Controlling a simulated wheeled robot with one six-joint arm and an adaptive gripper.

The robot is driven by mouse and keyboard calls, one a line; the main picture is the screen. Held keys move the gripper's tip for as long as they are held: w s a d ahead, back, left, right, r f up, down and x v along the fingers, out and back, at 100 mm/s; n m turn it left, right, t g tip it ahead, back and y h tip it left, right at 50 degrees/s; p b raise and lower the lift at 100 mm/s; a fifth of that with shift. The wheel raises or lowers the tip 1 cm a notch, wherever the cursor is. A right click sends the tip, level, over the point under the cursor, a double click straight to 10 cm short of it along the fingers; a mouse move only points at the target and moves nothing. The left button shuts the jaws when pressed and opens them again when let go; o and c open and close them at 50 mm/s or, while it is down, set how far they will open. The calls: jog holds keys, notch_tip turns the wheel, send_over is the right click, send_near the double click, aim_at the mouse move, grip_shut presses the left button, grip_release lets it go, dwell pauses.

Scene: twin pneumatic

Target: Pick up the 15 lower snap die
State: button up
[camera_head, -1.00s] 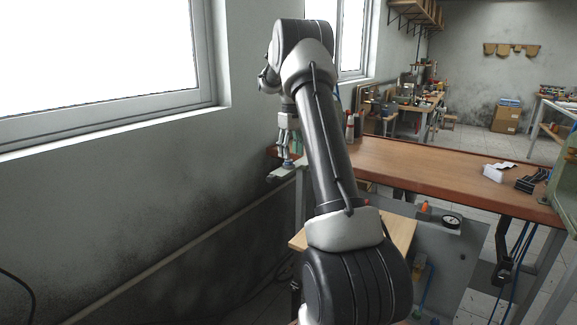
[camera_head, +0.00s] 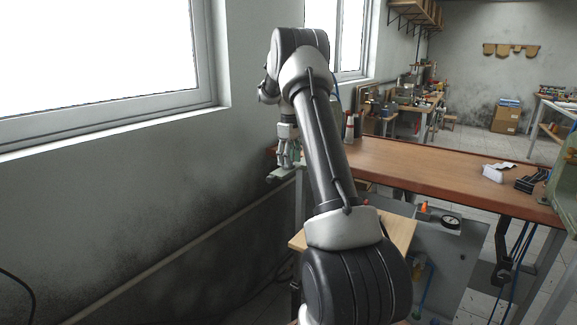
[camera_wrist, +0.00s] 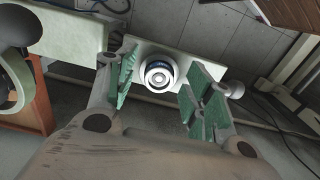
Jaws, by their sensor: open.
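A round, stepped metal die (camera_wrist: 158,75) with a blue ring sits on a small pale plate (camera_wrist: 176,61). I take it for the 15 lower snap die; no marking is readable. My gripper (camera_wrist: 165,88) is open and empty, its green-padded fingers on either side of the die in the wrist view. I cannot tell whether the fingertips are down to the die's height. In the head view my gripper (camera_head: 288,158) is over the small plate (camera_head: 281,174) at the bench's left end, and its fingers largely hide the die.
The wooden bench top (camera_head: 430,172) extends to the right of the plate. Bottles (camera_head: 353,127) stand on it close to my arm. The grey wall (camera_head: 170,190) is close on the left. A pressure gauge (camera_head: 451,222) is mounted below the bench.

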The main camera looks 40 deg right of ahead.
jog(key=shift+c, duration=0.2)
grip_shut()
jog(key=shift+r, duration=0.15)
notch_tip(320, 180, up, 28)
dwell(0.6)
